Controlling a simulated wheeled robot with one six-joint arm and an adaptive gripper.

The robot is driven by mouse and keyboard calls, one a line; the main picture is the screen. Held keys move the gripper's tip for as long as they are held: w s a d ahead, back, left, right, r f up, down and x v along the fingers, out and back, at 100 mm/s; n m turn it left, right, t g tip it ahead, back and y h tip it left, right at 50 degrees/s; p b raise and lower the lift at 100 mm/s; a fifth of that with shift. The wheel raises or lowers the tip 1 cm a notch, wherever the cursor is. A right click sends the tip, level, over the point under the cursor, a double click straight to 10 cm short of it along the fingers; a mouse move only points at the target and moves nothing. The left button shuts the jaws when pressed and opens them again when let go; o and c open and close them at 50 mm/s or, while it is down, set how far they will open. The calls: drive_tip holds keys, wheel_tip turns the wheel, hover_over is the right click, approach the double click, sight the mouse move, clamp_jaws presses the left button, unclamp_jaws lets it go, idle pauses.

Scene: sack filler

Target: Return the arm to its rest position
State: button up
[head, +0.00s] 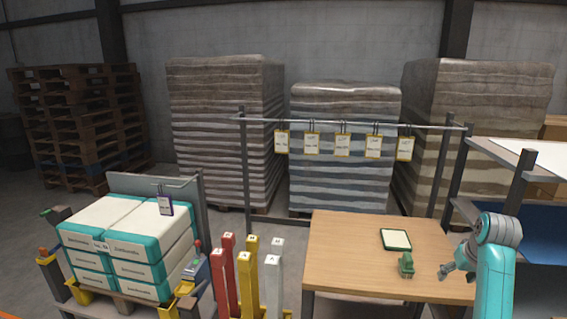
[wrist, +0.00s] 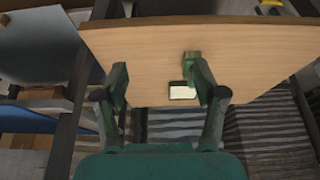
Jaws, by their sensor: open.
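My arm, teal with grey joints, shows at the right of the head view. Its gripper (head: 446,271) is at the right part of the wooden table (head: 340,251), to the right of a small green block-like object (head: 406,266). In the wrist view my gripper (wrist: 160,80) has its fingers wide apart, with nothing held between them. The green object (wrist: 191,57) shows near the right finger, apart from it as far as I can tell. A flat pad with a dark green frame and pale face (head: 396,240) lies behind the green object on the table.
A shelf rack (head: 525,190) stands close on the right. A rail (head: 350,125) with several hanging tags crosses behind the table. Red, yellow and white posts (head: 249,275) stand left of the table. A pallet of white-and-teal sacks (head: 120,245) is at the left.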

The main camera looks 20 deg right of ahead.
drive_tip(key=s+a+f+n+t, duration=0.2)
drive_tip(key=a+f+t, duration=0.1)
drive_tip(key=a+f, duration=1.9)
drive_tip(key=s+a+f+t, duration=0.2)
drive_tip(key=s+a+f, duration=0.2)
drive_tip(key=s+a, duration=0.4)
drive_tip(key=s+a+r+n+t, duration=0.2)
drive_tip(key=s+a+r+t, duration=0.15)
drive_tip(key=s+a, duration=1)
drive_tip(key=s+a+r+n+t+y, duration=0.1)
drive_tip(key=s+a+r, duration=0.1)
drive_tip(key=s+r, duration=0.4)
drive_tip(key=s+a+r+n+t+y, duration=0.1)
drive_tip(key=s+a+r, duration=0.1)
drive_tip(key=s+r, duration=0.5)
drive_tip(key=shift+a+r, duration=0.35)
drive_tip(key=shift+r, duration=0.05)
